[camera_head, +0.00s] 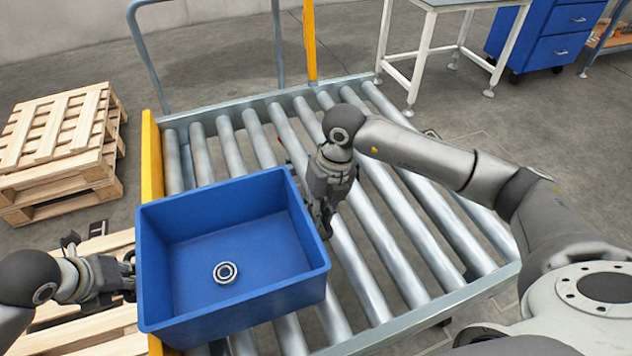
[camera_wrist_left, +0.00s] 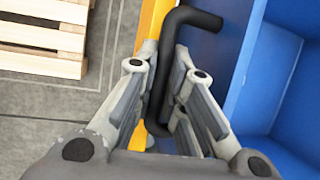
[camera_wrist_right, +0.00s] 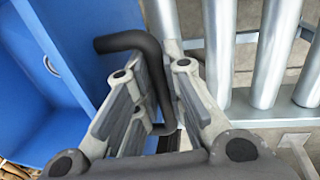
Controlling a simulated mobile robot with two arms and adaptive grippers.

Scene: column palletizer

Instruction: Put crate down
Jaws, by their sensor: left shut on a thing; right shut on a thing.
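The blue crate (camera_head: 220,292) is open at the top and hangs over the left part of the roller conveyor (camera_head: 385,240) in the head view. A metal bearing ring (camera_head: 225,272) lies on its floor. I cannot tell whether the crate's base touches the rollers. My left gripper (camera_head: 126,277) is at the crate's left side, shut on a black handle (camera_wrist_left: 190,17) in the left wrist view. My right gripper (camera_head: 326,214) is at the right side, shut on the other black handle (camera_wrist_right: 125,40) in the right wrist view. The crate's underside is hidden.
A yellow rail (camera_head: 152,160) runs along the conveyor's left edge, partly behind the crate. Stacked wooden pallets (camera_head: 60,150) stand at the left. A white-legged table (camera_head: 400,60) and blue drawer cabinet (camera_head: 560,40) stand at the back. Rollers right of the crate are bare, beneath my right arm.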

